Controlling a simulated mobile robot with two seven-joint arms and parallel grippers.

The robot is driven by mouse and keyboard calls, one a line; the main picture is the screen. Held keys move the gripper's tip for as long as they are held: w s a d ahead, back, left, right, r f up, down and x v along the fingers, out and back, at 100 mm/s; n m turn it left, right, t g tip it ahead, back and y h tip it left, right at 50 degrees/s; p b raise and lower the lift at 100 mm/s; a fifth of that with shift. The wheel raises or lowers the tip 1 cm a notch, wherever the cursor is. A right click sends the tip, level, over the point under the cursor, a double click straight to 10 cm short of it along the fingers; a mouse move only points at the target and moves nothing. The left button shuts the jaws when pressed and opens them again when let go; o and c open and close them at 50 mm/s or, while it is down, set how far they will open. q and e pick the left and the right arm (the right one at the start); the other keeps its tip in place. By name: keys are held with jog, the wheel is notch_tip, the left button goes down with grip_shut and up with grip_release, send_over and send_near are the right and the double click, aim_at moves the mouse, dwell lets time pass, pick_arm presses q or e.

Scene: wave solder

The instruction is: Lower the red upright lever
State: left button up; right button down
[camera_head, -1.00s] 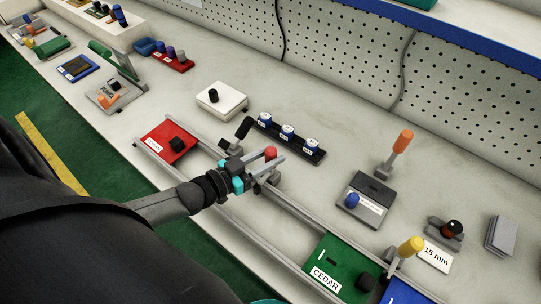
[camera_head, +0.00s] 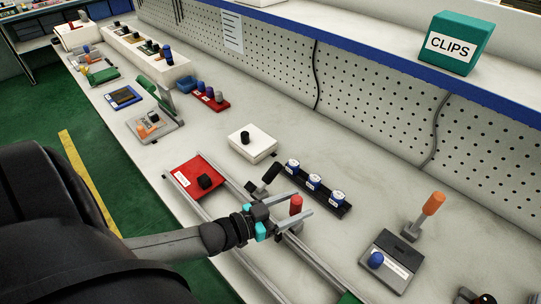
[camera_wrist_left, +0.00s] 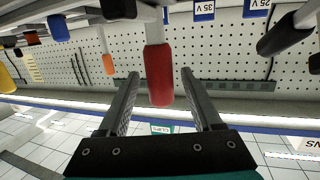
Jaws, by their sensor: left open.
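The red lever (camera_head: 296,206) stands upright by the rail on the bench, its base partly hidden by my gripper. My left gripper (camera_head: 305,204) is open, with its two fingers reaching to either side of the red handle. In the left wrist view, the red handle (camera_wrist_left: 159,75) lies between the open fingers (camera_wrist_left: 160,74), with a gap on each side. My right gripper is not in view.
A black-handled lever (camera_head: 266,178) and a black rack (camera_head: 327,196) of blue-and-white spools are close behind. An orange-handled lever (camera_head: 427,211) stands at right.

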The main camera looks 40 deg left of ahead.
pick_arm(q)
jog(key=shift+s, duration=0.1)
jog(key=p+v, duration=0.1)
jog(key=v, duration=1.4)
jog(key=shift+p, duration=0.4)
jog(key=shift+s+f, duration=0.1)
